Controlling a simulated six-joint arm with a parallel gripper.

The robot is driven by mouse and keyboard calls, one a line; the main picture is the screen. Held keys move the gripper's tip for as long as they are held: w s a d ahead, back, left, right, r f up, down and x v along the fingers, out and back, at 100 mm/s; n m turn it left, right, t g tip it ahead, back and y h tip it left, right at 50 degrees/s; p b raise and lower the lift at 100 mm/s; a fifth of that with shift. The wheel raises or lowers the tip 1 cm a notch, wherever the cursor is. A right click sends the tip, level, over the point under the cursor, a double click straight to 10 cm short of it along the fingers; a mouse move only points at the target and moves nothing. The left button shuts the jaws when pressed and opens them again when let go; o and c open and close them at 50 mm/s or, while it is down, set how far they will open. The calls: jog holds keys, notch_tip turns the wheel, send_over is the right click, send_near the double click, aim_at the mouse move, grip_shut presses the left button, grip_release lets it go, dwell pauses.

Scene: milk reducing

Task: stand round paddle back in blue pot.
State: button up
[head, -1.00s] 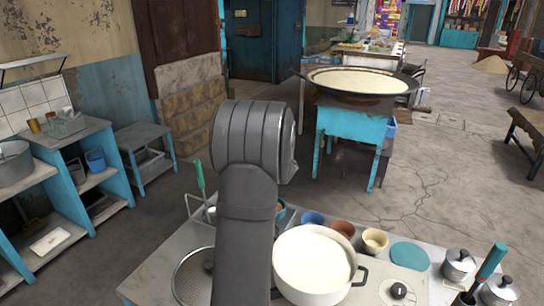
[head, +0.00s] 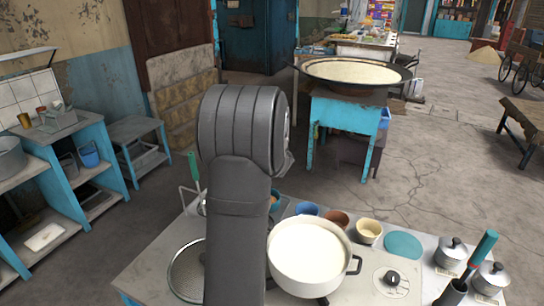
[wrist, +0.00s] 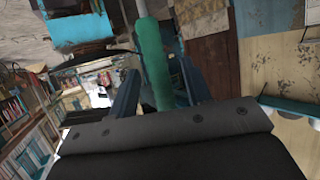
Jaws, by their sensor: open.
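In the wrist view, a green handle (wrist: 152,60) with a paler shaft is between the two dark fingers of my open gripper (wrist: 157,88). The paddle's round end cannot be made out there. My gripper is hidden behind my arm in the head view. A rounded pot edge (head: 276,199) with orange inside shows partly behind my arm. A small blue pot (head: 306,209) stands just to its right. I cannot tell which is the task's pot. A green-handled tool (head: 194,170) leans at the left of my arm; whether it is the handle in the wrist view is unclear.
A large white pot (head: 308,256) of milk stands on the counter, with a brown bowl (head: 336,220) and a cream bowl (head: 369,231) behind it. A teal disc (head: 403,245) lies at right. Lidded tins (head: 452,254) and a teal-handled tool (head: 485,246) stand further right.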

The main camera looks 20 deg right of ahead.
jog(key=v, duration=1.5)
jog(key=shift+w, duration=0.1)
jog(key=v, duration=0.9)
jog(key=shift+r, duration=0.15)
jog(key=shift+w, duration=0.15)
jog(key=x, duration=1)
dwell(0.4)
